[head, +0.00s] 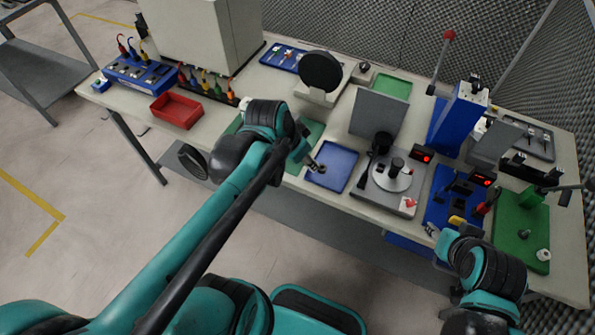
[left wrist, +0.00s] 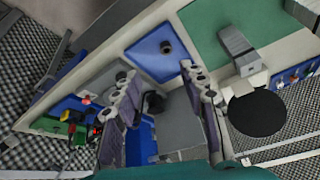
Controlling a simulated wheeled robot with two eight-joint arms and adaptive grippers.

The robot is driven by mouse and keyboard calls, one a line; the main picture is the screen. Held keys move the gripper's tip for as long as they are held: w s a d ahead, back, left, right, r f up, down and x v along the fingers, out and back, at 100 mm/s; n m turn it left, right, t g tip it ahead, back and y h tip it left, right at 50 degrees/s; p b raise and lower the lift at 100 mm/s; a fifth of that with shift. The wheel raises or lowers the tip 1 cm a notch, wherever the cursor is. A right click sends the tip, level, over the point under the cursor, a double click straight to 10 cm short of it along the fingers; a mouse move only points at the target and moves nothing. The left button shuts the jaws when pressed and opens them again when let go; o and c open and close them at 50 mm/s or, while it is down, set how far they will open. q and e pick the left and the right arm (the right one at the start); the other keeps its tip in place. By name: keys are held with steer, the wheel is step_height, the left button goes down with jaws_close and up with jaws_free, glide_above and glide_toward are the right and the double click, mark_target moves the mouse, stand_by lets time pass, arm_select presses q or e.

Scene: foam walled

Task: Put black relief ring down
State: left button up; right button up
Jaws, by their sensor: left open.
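The black relief ring (head: 320,169) lies on the blue mat (head: 343,162) at the table's front, near its left edge. It also shows as a small dark ring (left wrist: 166,46) in the left wrist view. My left gripper (head: 312,163) is beside the ring, just over the mat's left edge in the head view. In the left wrist view its two fingers (left wrist: 161,74) are spread with nothing between them, and the ring lies beyond their tips. My right gripper (head: 432,229) is at the table's front edge by the blue fixture; its jaws are too small to read.
Right of the mat stands a grey plate with a round silver disc (head: 390,176). Behind are a black round disc on a stand (head: 320,72) and a grey upright panel (head: 378,112). A red bin (head: 177,110) is at the left. A blue press (head: 458,115) stands at the right.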

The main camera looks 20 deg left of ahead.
arm_select(q)
steer(key=s+n+t+y, duration=0.1)
steer(key=s+n+t, duration=0.1)
steer(key=s+n, duration=0.2)
steer(key=s, duration=0.2)
steer(key=shift+s+d+r+n, duration=0.25)
steer(key=shift+s+r+n, duration=0.1)
steer(key=shift+n, duration=0.05)
steer(key=shift+f, duration=0.15)
